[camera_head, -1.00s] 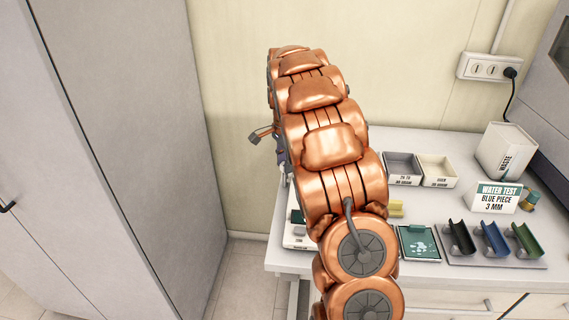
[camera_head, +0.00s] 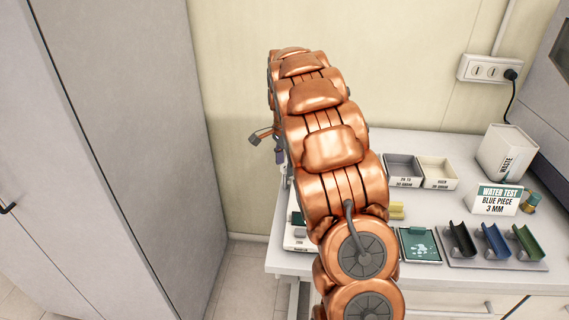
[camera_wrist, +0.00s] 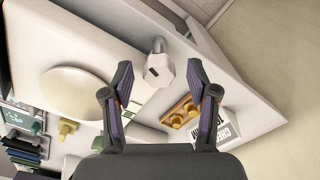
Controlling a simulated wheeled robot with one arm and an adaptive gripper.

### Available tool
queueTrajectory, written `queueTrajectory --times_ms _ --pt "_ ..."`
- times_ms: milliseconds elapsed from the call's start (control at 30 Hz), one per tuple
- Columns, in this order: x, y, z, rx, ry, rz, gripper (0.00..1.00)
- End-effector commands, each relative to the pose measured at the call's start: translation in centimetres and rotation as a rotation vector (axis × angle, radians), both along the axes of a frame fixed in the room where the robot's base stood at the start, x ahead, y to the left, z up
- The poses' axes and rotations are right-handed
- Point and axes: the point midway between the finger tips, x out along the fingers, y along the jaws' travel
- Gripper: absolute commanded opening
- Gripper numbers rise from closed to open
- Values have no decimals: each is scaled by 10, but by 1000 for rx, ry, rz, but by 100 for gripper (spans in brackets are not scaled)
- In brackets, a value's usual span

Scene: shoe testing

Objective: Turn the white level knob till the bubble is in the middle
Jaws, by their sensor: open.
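A small white faceted piece with a dark slot (camera_wrist: 158,72) shows in the wrist view, at the corner of a white surface; it may be the level knob, but I cannot tell for sure. My gripper (camera_wrist: 159,66) is open, with one finger on each side of this piece in the picture. Whether the fingers touch it is unclear. A round white plate (camera_wrist: 76,93) lies to its left. No bubble can be made out. In the head view my arm covers most of a white device (camera_head: 298,238) at the table's left end.
A gold block with round knobs (camera_wrist: 180,112) and a white sign (camera_wrist: 216,127) are close to the right finger. The table (camera_head: 430,272) also holds a grey bin (camera_head: 403,166), a cream bin (camera_head: 438,172), and several coloured holders. A tall cabinet (camera_head: 130,150) stands left.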

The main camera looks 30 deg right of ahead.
Motion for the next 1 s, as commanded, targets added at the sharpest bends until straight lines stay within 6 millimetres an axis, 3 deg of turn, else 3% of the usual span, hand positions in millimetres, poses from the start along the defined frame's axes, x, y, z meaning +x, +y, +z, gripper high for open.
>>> queueTrajectory --times_ms 167,700,1000 --pt "0 0 12 0 -1 0 59" --pt "1 0 99 -1 -4 1 59" --pt "1 1 118 0 0 1 59"
